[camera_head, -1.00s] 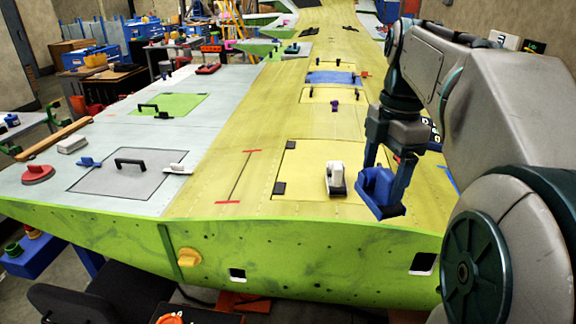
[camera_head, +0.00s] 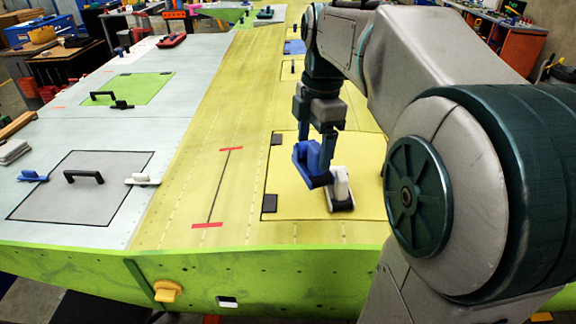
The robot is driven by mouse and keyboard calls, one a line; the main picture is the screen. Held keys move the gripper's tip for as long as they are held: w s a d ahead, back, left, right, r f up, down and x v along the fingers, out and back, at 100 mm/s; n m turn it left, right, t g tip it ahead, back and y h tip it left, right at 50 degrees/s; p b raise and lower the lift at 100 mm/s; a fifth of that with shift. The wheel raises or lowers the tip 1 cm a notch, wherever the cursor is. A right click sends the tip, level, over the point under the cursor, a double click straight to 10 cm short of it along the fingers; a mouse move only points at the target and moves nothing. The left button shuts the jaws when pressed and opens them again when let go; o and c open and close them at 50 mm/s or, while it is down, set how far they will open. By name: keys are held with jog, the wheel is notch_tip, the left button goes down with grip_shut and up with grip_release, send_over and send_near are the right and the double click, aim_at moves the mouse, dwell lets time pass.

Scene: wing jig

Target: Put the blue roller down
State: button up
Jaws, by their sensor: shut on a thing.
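My gripper (camera_head: 322,142) points down over the yellow wing skin and is shut on the blue roller (camera_head: 307,163). The roller is at the left side of the jaws, over a yellow square panel (camera_head: 300,205). Its lower end overlaps a white-and-black tool (camera_head: 341,188) in the picture; I cannot tell whether they touch. I also cannot tell whether the roller rests on the panel or hangs just above it. The fingertips are partly hidden by the roller.
A red-ended line mark (camera_head: 217,190) lies on the skin left of the panel. A grey hatch panel (camera_head: 85,185) with a black handle, a small blue tool (camera_head: 32,176) and a white tool (camera_head: 142,180) lie further left. The yellow skin between is bare.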

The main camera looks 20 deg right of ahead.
jog(key=a+f, duration=0.1)
jog(key=f, duration=0.1)
jog(key=w+a+f+p, duration=0.1)
jog(key=a+f, duration=0.1)
jog(key=w+a+f, duration=0.1)
jog(key=f, duration=0.1)
jog(key=shift+w+a+f+p, duration=0.15)
jog(key=shift+f+p, duration=0.15)
jog(key=shift+f, duration=0.2)
jog(key=shift+f+b, duration=0.45)
jog(key=shift+f, duration=0.05)
jog(key=o, duration=1.1)
jog(key=shift+r, duration=0.1)
